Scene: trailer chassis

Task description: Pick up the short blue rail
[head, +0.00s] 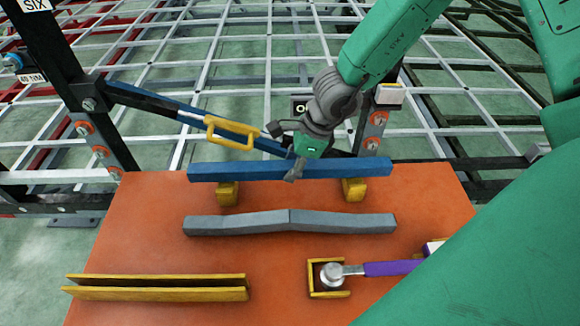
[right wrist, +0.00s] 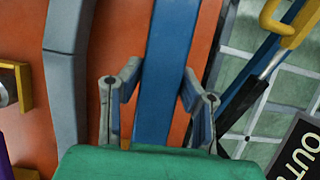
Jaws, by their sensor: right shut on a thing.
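The short blue rail (head: 240,171) lies level across the far part of the orange table. It is over two yellow support blocks (head: 228,194); I cannot tell whether it rests on them or is slightly clear. My right gripper (head: 293,163) is at the rail's middle and shut on it. In the right wrist view the blue rail (right wrist: 172,60) runs between the two fingers of the right gripper (right wrist: 160,100). The far finger is partly hidden in the head view. My left gripper is not in view.
On the orange table (head: 130,230) lie a bent grey rail (head: 240,223), a yellow channel (head: 160,290) and a purple-handled tool (head: 390,268) in a yellow holder (head: 312,280). Behind stand a dark frame, a strut with a yellow handle (head: 230,139), and a white grid.

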